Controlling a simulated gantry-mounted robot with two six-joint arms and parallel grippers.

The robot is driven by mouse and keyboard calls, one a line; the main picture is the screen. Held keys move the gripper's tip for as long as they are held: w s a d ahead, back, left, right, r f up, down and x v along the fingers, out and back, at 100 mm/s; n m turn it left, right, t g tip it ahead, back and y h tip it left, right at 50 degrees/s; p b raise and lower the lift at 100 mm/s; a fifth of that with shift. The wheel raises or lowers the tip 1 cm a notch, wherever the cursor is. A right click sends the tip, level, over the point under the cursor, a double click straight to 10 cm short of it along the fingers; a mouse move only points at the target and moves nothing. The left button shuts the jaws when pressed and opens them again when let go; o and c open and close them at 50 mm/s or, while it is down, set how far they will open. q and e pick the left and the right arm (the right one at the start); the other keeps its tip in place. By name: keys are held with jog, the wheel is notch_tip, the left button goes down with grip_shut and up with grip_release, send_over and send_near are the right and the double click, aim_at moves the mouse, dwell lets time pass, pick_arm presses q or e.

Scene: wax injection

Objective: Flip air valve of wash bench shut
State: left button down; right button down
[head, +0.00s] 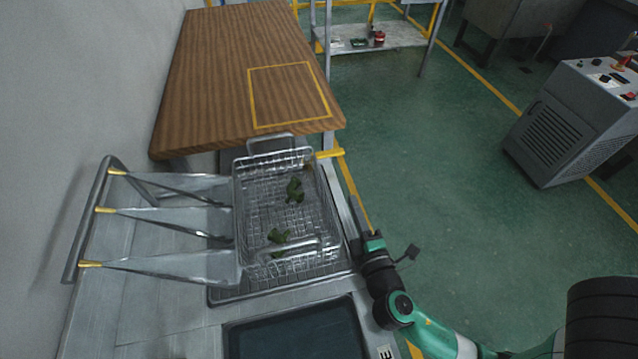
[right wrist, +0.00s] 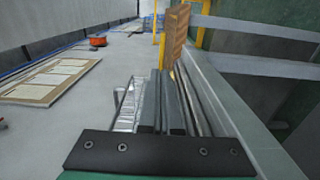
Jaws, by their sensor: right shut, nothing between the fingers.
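The wash bench (head: 150,318) runs along the left and bottom of the head view. At its far right corner is a short yellow bar (head: 330,153); I cannot tell whether it is the air valve's lever or a floor marking. No other part is clearly the valve. My right gripper (head: 355,204) is beside the bench's right edge, its dark fingers pointing toward the far end. In the right wrist view its fingers (right wrist: 163,74) are together with nothing between them. The yellow bar is beyond the fingertips, apart from them. My left gripper is not in view.
A wire basket (head: 327,220) with green pieces sits on the bench. A wooden table (head: 210,70) adjoins the far end. Green floor right of the bench is open up to a grey cabinet (head: 545,135).

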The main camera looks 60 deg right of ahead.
aim_at(328, 154)
jog(key=shift+f, duration=0.3)
jog(key=x, duration=1.4)
